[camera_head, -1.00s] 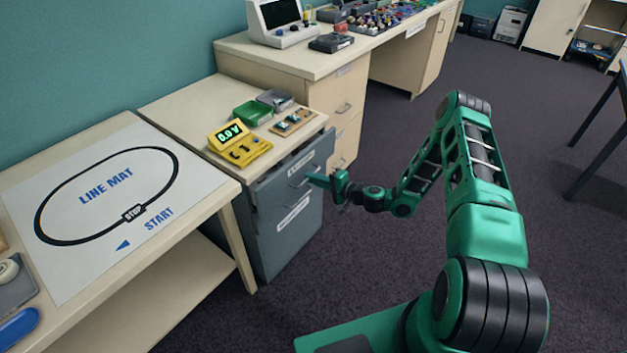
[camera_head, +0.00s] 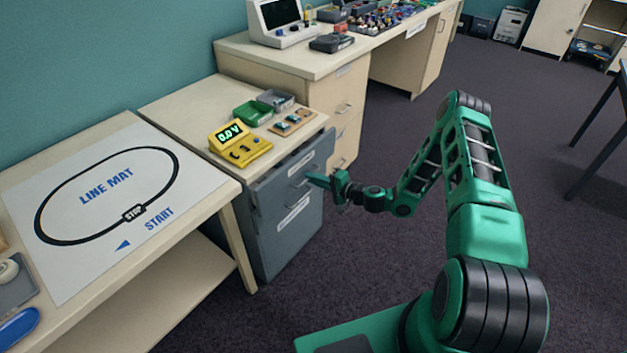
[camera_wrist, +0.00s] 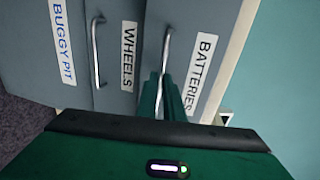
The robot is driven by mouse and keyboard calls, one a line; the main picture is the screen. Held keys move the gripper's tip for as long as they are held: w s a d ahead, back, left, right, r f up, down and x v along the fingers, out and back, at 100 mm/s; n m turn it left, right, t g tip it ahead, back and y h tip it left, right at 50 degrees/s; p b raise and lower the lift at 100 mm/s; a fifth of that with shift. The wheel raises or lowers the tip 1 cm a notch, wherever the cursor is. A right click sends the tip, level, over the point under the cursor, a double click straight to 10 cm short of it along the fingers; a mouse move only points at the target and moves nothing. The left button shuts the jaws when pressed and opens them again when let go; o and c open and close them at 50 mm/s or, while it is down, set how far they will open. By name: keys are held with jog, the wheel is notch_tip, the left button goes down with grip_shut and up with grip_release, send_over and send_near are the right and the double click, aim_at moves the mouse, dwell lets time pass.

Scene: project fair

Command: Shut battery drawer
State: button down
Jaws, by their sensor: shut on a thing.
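The battery drawer (camera_head: 320,155) is the top grey drawer of the low cabinet, in the middle of the head view. In the wrist view its front (camera_wrist: 218,42) carries a BATTERIES label (camera_wrist: 201,72) and an upright-looking metal handle (camera_wrist: 166,50). My gripper (camera_head: 312,179) is at this handle, in front of the cabinet. In the wrist view its green fingers (camera_wrist: 162,95) are shut on the handle's near end. The fingers hide part of the handle. I cannot tell exactly how far the drawer stands out.
A yellow meter (camera_head: 240,147), a green tray (camera_head: 252,113) and a small board (camera_head: 293,123) stand on the cabinet top. The line mat table (camera_head: 215,200) is to the left. Open floor (camera_head: 370,255) lies in front.

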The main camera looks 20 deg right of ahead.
jog(key=shift+r+x, duration=0.2)
jog(key=shift+x, duration=0.8)
jog(key=shift+r+x, duration=0.2)
jog(key=shift+x, duration=0.8)
jog(key=c, duration=1.9)
grip_release()
jog(key=shift+w+a, duration=0.1)
send_near(303, 173)
jog(key=shift+v, duration=0.75)
